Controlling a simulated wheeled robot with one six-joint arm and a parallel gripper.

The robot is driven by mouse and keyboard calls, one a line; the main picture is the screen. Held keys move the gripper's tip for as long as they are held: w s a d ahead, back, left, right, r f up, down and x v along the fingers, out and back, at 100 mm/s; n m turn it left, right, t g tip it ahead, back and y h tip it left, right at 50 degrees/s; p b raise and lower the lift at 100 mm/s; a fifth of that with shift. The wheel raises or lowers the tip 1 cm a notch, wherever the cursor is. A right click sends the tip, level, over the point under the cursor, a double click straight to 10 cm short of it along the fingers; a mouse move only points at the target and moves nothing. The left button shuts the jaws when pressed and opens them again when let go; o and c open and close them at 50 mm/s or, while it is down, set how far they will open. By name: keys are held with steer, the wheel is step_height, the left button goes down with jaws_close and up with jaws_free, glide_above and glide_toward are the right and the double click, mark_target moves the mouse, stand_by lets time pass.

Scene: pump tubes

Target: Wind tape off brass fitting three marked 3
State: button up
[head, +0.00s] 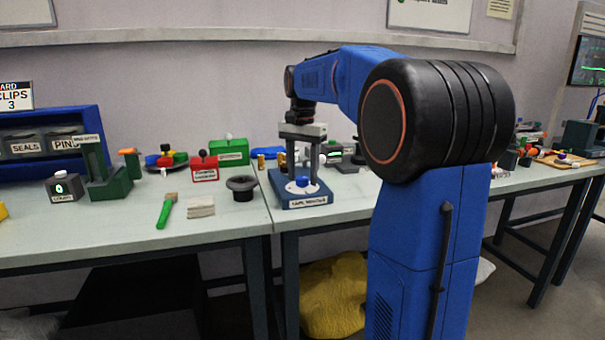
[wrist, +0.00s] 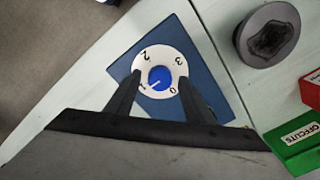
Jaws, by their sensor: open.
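The tape winder (head: 304,201) is a dark blue block at the front edge of the bench, with a label on its front. On its top is a white dial (wrist: 141,66) with a blue knob (wrist: 161,78). The dial is marked 0, 1, 2 and 3. A pale line on the knob points toward the 1. My gripper (head: 302,174) is open and points down over the winder. In the wrist view its fingertips stand on either side of the knob; contact cannot be told. Small brass pieces (head: 262,162) stand behind the winder; no number is readable on them.
A dark round cup (head: 242,188) stands left of the winder. Red (head: 204,168) and green (head: 229,152) boxes stand behind it. A green-handled brush (head: 166,210) and a pale stack (head: 201,207) lie further left. My arm hides part of the right bench.

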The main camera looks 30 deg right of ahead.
steer(key=shift+f, duration=0.1)
steer(key=c, duration=1)
steer(key=shift+c, duration=0.2)
steer(key=shift+n, duration=0.3)
steer(key=n, duration=1.3)
steer(key=shift+n, duration=2.1)
